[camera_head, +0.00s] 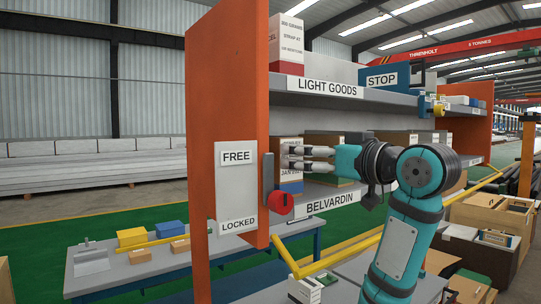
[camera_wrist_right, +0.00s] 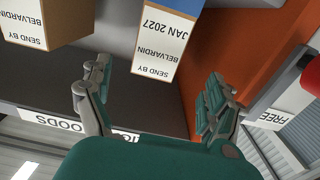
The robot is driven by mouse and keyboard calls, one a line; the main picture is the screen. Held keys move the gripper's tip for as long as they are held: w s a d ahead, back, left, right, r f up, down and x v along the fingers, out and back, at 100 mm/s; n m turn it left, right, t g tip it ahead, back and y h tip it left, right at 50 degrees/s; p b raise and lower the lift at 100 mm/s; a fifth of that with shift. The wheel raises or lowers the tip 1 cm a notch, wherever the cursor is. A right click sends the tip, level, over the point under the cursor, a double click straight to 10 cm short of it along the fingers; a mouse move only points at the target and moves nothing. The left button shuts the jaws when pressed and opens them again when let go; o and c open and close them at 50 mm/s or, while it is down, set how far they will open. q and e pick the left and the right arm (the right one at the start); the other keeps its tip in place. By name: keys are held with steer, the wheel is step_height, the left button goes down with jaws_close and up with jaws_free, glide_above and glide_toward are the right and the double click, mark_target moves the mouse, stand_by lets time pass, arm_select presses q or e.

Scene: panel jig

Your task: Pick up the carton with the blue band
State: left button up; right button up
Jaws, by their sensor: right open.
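The carton with the blue band (camera_head: 290,187) stands on the lower shelf, close to the orange end panel; my right gripper partly hides it in the head view. In the right wrist view the carton (camera_wrist_right: 163,42) appears upside down, with a white printed label and part of the blue band at the top edge. My right gripper (camera_head: 285,157) is open and level with the carton's upper part. In the wrist view its fingers (camera_wrist_right: 152,98) are spread, with the carton ahead between them; contact cannot be told. My left gripper is not in view.
The orange end panel (camera_head: 228,100) carries a FREE/LOCKED plate and a red knob (camera_head: 279,204). Another carton (camera_wrist_right: 30,22) stands beside the banded one. The upper shelf (camera_head: 345,99) is close above. A yellow bar (camera_head: 345,254) runs below the lower shelf.

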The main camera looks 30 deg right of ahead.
mark_target(277, 155)
steer(key=w, duration=0.1)
steer(key=w+p, duration=0.1)
steer(key=w, duration=0.2)
steer(key=shift+w+a, duration=0.1)
steer(key=shift+a, duration=0.15)
steer(key=w+p, duration=0.2)
steer(key=w, duration=0.1)
steer(key=shift+f, duration=0.1)
steer(key=w+p, duration=0.3)
steer(key=shift+w+d+f, duration=0.1)
steer(key=shift+w+f, duration=0.15)
steer(key=shift+w, duration=0.1)
steer(key=shift+w+f, duration=0.2)
steer(key=shift+w, duration=0.3)
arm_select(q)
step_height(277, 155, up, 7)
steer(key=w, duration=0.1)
arm_select(e)
steer(key=shift+s, duration=0.1)
steer(key=shift+c, duration=0.8)
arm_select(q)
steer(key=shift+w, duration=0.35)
arm_select(e)
steer(key=c, duration=1.4)
